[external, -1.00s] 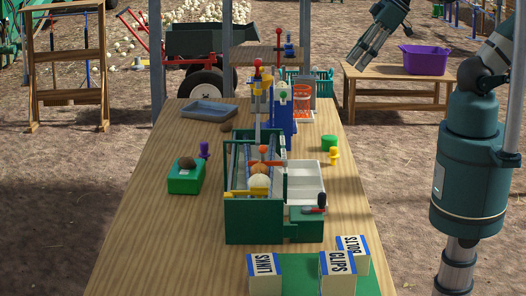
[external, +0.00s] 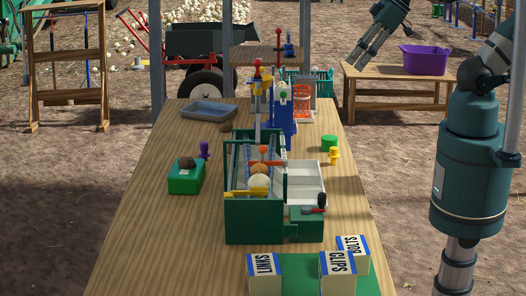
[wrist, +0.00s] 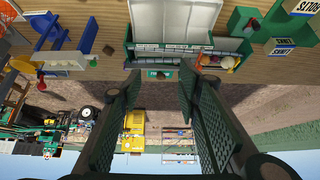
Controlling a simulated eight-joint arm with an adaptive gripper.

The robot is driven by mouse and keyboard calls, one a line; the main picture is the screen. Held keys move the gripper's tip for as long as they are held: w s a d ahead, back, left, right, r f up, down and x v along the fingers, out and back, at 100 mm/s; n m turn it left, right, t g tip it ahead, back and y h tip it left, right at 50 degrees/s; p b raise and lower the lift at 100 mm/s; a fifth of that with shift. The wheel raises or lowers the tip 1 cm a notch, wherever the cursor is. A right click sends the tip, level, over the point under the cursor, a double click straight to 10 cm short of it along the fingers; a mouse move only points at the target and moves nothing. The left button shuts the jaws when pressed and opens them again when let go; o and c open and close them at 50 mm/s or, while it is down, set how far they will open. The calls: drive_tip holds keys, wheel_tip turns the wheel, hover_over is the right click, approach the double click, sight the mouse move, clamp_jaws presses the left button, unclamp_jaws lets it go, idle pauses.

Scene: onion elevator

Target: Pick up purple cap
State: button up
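The purple cap (external: 204,149) is a small upright purple piece on the wooden table (external: 150,225) in the external view. It stands left of the green crate-like machine (external: 254,219), just behind the green box (external: 186,178). I cannot make the cap out in the wrist view. My gripper (wrist: 158,85) shows in the wrist view with two dark ribbed fingers spread well apart. Nothing is between the fingers, and they are apart from the table.
The green box has a brown lump on top. A blue-grey tray (external: 209,110) lies further back. A blue stand (external: 283,110) rises behind the machine. Labelled boxes (external: 264,275) stand at the front. The table's left side is mostly clear.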

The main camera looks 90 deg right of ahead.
idle(0.3)
drive_tip(key=n+g+b, duration=0.1)
drive_tip(key=n+g, duration=0.6)
drive_tip(key=n, duration=1.7)
hover_over(203, 143)
drive_tip(key=f, duration=2.7)
drive_tip(key=shift+s+a+f, duration=0.1)
drive_tip(key=shift+s+f, duration=0.1)
drive_tip(key=shift+f, duration=0.2)
drive_tip(key=shift+w+d+f, duration=0.15)
drive_tip(key=shift+d+f, duration=0.05)
drive_tip(key=shift+f, duration=0.35)
drive_tip(key=shift+f, duration=1.25)
